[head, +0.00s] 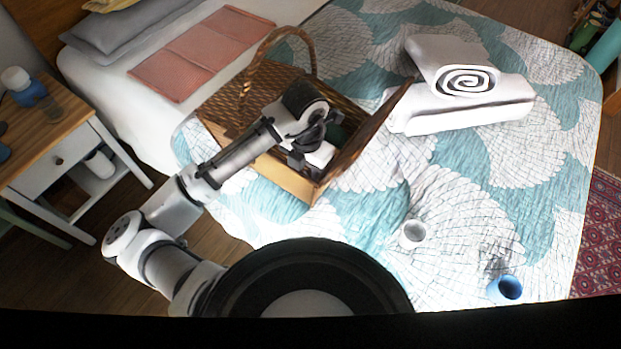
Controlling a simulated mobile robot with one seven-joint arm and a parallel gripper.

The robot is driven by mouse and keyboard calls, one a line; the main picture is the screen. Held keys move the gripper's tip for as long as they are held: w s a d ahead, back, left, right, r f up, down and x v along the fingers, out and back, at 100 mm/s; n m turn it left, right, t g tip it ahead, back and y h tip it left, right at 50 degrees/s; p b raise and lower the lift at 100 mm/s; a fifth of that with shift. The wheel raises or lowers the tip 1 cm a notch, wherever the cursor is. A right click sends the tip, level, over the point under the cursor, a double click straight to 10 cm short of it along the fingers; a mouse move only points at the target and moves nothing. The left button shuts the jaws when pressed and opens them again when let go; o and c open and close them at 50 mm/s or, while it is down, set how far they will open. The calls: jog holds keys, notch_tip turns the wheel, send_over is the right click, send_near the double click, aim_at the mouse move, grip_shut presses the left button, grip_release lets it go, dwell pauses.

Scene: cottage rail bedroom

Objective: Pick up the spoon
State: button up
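I cannot make out a spoon in the head view. My gripper (308,158) is at the open side of a wicker picnic basket (284,178) on the bed, pointing down into it. My wrist and arm cover much of the basket's inside. A white item and something dark green show beside my fingers, too small to name. The fingertips are hidden or too small to tell whether they are open or shut, or whether they hold anything.
The basket's raised lid (370,132) stands close to the right of my gripper, and its handle (247,80) arches behind. Rolled white towels (460,95), a white cup (412,234) and a blue cup (506,289) are on the bed. A nightstand (50,130) stands left.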

jog(key=shift+f, duration=0.15)
jog(key=shift+c, duration=0.2)
grip_shut()
